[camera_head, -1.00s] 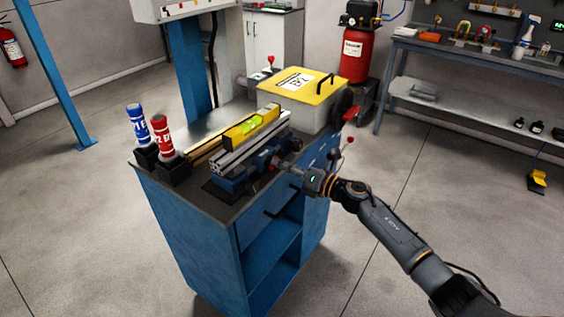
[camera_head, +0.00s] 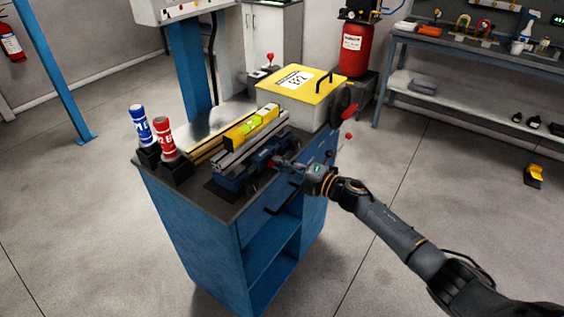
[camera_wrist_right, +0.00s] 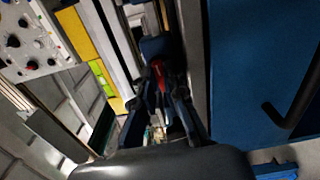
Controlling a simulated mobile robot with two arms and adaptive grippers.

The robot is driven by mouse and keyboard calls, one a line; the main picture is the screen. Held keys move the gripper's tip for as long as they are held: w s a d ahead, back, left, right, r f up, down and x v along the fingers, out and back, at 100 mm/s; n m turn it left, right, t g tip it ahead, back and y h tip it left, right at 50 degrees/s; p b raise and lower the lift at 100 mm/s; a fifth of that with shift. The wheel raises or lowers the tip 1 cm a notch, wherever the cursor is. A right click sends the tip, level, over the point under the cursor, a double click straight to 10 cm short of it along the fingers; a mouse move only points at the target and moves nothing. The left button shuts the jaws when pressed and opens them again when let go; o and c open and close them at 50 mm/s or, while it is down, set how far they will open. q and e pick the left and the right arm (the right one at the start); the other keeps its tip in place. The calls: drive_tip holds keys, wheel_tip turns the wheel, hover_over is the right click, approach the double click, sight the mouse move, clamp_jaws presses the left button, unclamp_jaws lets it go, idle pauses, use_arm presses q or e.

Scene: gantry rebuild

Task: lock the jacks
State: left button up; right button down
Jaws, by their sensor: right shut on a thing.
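A blue vise-like unit (camera_head: 229,181) sits on the bench top under a grey slotted rail (camera_head: 240,152). I cannot tell whether it is one of the jacks. My right gripper (camera_head: 287,164) reaches in from the right at the unit's near end. It is shut on a small red part (camera_head: 273,161) there, which also shows between the fingers in the right wrist view (camera_wrist_right: 158,73). The fingers hide much of this part, so its exact shape and position are unclear. My left gripper is out of view.
The blue bench (camera_head: 195,235) also carries a yellow spirit level (camera_head: 247,131), a yellow-lidded box (camera_head: 300,95), and blue (camera_head: 140,124) and red (camera_head: 164,139) cylinders in black holders.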

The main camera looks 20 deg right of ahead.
drive_tip(key=shift+m, duration=0.4)
drive_tip(key=c, duration=1.4)
unclamp_jaws()
drive_tip(key=shift+d, duration=0.1)
drive_tip(key=v, duration=0.8)
